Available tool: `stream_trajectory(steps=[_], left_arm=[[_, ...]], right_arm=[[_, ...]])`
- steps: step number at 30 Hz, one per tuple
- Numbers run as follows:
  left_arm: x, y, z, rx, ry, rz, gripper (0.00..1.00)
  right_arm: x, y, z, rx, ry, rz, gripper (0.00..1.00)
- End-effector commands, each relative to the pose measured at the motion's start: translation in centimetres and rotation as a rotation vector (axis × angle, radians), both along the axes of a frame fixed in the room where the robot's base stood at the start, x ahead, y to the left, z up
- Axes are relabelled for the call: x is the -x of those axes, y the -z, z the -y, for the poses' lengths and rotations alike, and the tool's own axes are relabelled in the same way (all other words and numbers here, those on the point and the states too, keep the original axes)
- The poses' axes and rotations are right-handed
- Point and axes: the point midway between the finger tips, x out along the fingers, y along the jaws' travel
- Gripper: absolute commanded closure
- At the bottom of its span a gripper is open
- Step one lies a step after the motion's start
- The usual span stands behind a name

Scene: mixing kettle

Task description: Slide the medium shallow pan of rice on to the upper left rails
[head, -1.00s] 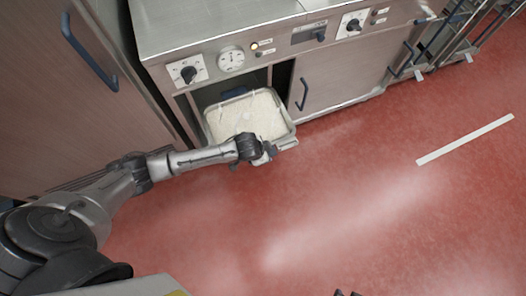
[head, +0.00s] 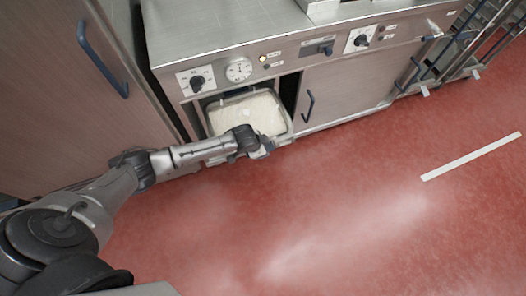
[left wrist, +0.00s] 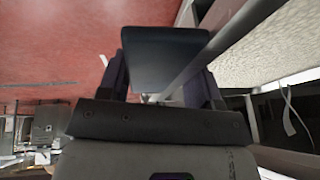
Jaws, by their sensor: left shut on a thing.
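The shallow metal pan of rice (head: 248,112) sits mostly inside the open compartment under the steel counter, with its front edge at the opening. Pale rice fills it. In the head view my left gripper (head: 262,148) is at the pan's front edge. In the left wrist view the left gripper (left wrist: 165,85) is shut on a dark blue handle (left wrist: 165,55) of the pan; the metal rim and the rice (left wrist: 275,45) show to the right. The rails inside the compartment are hidden by the pan and shadow. My right gripper is not in view.
The steel counter (head: 230,25) with knobs and a dial overhangs the compartment. A closed door with a blue handle (head: 309,104) is to its right. A tall steel cabinet (head: 70,110) stands close on the left. The red floor (head: 330,210) in front is clear.

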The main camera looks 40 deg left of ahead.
Motion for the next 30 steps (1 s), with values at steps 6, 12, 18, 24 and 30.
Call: stream_trajectory(steps=[6,12,18,24,30], left_arm=[[-1.2,-0.4,-1.4,-0.001,0.000,0.011,1.00],[-1.9,-0.3,-2.6,-0.002,0.001,0.009,1.00],[-2.4,-0.4,-3.4,-0.001,0.001,0.009,1.00],[-2.6,-0.4,-3.7,0.000,0.001,0.010,1.00],[-2.6,-0.4,-3.7,0.000,0.001,0.010,1.00]], right_arm=[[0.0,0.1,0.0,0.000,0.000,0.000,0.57],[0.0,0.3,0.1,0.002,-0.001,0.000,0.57],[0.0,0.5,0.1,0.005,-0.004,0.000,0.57],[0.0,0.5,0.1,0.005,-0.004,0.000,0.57],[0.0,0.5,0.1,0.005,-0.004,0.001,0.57]])
